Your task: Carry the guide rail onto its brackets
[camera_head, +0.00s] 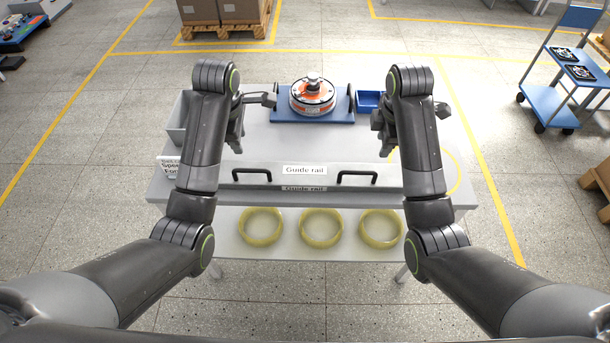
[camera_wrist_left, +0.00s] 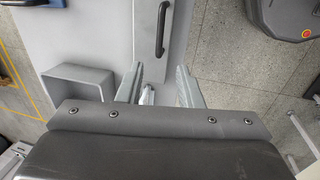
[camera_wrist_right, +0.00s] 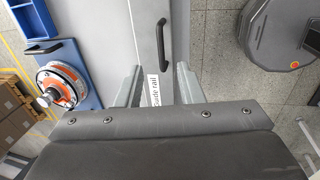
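The guide rail (camera_head: 262,169) is a long grey bar with a white label and two black handles, lying along the front of the table. One handle (camera_wrist_left: 162,28) shows in the left wrist view, the other handle (camera_wrist_right: 162,45) in the right wrist view. My left gripper (camera_wrist_left: 158,86) is open and empty above the rail's left part. My right gripper (camera_wrist_right: 157,86) is open and empty above its right part, with the label between the fingers in view.
An orange and silver hub motor (camera_head: 312,97) sits on the blue base. A blue bin (camera_head: 368,101) is right of it, and a grey bin (camera_head: 178,122) stands at the table's left. Several yellow rings (camera_head: 321,228) lie on the lower shelf. The table between rail and base is clear.

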